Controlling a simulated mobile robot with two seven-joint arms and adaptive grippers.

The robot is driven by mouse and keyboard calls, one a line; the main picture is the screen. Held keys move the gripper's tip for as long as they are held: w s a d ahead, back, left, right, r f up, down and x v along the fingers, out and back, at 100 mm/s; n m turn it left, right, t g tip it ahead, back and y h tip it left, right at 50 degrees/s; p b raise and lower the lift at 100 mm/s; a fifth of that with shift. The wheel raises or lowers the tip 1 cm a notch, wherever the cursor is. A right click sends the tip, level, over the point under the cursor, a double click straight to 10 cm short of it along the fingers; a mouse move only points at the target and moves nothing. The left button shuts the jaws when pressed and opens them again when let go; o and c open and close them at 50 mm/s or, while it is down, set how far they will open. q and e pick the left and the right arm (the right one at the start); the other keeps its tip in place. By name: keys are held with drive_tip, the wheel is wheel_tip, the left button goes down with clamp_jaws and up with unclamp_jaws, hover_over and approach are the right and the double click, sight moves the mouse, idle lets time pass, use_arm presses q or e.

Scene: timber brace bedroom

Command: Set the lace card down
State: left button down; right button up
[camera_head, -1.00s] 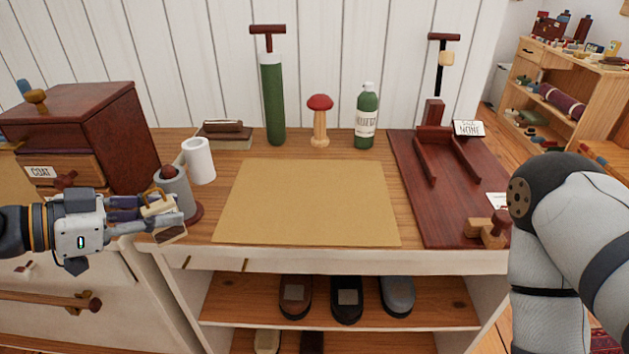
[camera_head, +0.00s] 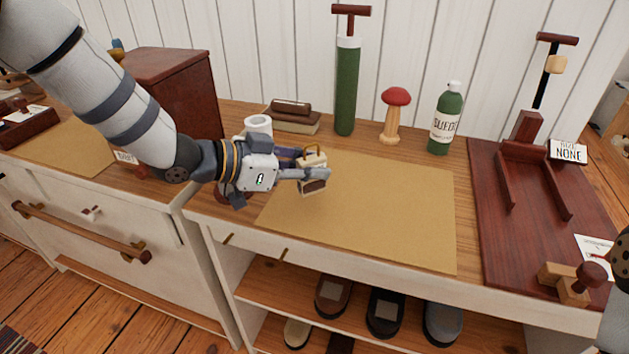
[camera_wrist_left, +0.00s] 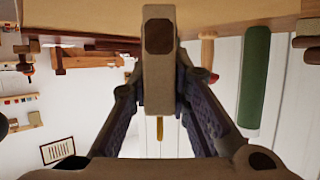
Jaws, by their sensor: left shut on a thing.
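The lace card (camera_head: 313,172) is a small cream card with a dark patch and a yellow-brown loop at its top. My left gripper (camera_head: 318,173) is shut on it and holds it upright at the left part of the tan mat (camera_head: 380,215). I cannot tell whether its lower edge touches the mat. In the left wrist view the card (camera_wrist_left: 158,75) stands between the two fingers, its dark patch showing. My right gripper is out of view; only a bit of my right arm shows at the right edge.
Behind the mat stand a green cylinder (camera_head: 346,90), a red-topped mushroom form (camera_head: 392,115) and a green bottle (camera_head: 446,122). A white cup (camera_head: 258,125) is close behind my left gripper. A dark red board (camera_head: 520,200) lies at right. The mat's middle is clear.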

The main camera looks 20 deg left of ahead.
sight(299, 182)
use_arm(q)
drive_tip(key=shift+f, duration=1.55)
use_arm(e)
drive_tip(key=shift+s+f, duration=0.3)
use_arm(q)
drive_tip(key=shift+f, duration=0.15)
drive_tip(key=c, duration=1.5)
unclamp_jaws()
